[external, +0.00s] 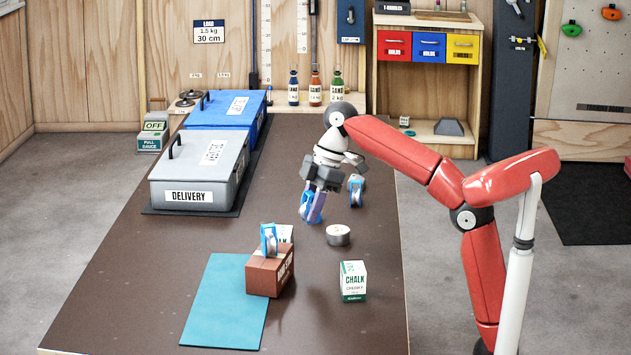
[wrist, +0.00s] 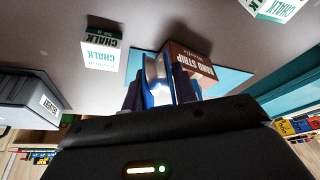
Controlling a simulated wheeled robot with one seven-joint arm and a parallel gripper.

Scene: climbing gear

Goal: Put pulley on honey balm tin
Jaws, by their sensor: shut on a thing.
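My gripper (external: 313,210) points down over the brown table, shut on a blue pulley (external: 306,204). In the wrist view the pulley (wrist: 158,80) stands between the two fingers, with its pale wheel showing. A small round silver tin (external: 338,236), which looks like the honey balm tin, sits on the table just right of and nearer the camera than my gripper. Its label is too small to read, its top looks bare, and I cannot make it out in the wrist view. The gap between pulley and table is hard to judge.
A chalk box (external: 353,281) stands in front. A teal mat (external: 225,305) lies front left. Grey (external: 198,190) and blue (external: 238,109) cases line the left.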

